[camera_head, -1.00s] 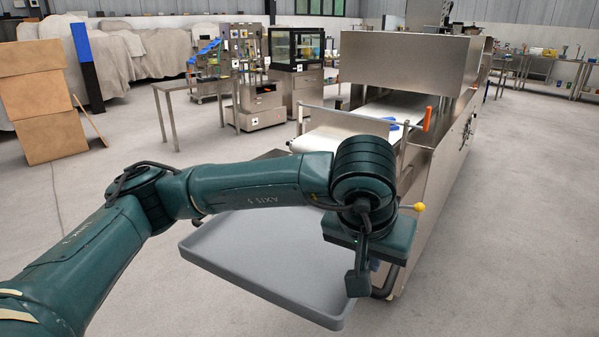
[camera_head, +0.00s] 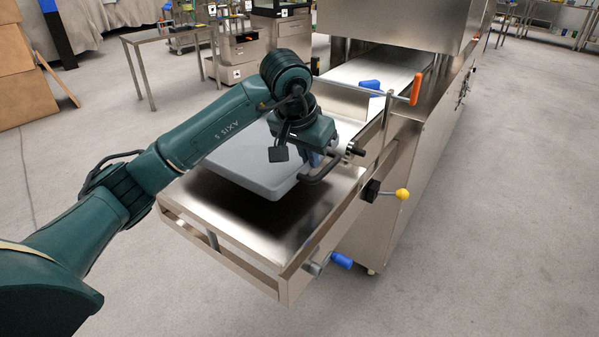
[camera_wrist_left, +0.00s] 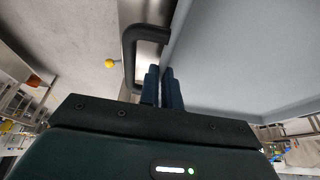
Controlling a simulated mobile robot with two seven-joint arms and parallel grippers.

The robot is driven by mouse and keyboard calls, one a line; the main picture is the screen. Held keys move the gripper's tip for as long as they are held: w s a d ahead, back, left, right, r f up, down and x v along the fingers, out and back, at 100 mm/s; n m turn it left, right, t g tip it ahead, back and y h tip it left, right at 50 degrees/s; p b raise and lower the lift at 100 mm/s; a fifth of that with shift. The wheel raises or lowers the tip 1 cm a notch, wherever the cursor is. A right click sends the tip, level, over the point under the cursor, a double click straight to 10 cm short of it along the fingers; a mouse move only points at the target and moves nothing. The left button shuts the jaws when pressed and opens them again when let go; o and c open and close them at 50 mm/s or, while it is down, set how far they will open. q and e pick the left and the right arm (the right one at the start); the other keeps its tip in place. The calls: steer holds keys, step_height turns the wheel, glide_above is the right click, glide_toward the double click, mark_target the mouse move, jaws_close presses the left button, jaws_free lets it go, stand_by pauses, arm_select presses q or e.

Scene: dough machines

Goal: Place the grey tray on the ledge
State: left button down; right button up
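The grey tray (camera_head: 256,176) is over the back part of the shiny steel ledge (camera_head: 240,216) at the near end of the machine. I cannot tell whether it rests on the ledge or is slightly above it. My left gripper (camera_head: 314,160) is at the tray's right side, and my arm hides much of the tray. In the left wrist view, the fingers of the gripper (camera_wrist_left: 162,88) are close together with the rim of the tray (camera_wrist_left: 240,60) between them. My right gripper is not in view.
A black handle (camera_head: 322,167) is close beside my left gripper. A yellow-knobbed lever (camera_head: 402,194), a blue-handled lever (camera_head: 341,260) and an orange handle (camera_head: 416,90) stick out along the machine's right side. The ledge's front part is bare.

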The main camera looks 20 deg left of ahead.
mark_target(309, 171)
arm_select(q)
steer(key=shift+f, duration=2.4)
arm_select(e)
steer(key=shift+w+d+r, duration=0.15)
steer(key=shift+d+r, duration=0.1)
arm_select(q)
steer(key=shift+f, duration=0.15)
steer(key=c, duration=1.6)
jaws_free()
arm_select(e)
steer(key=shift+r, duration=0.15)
arm_select(q)
steer(key=shift+r, duration=0.3)
steer(key=v, duration=1.1)
steer(key=shift+s+r, duration=0.2)
steer(key=shift+r, duration=0.05)
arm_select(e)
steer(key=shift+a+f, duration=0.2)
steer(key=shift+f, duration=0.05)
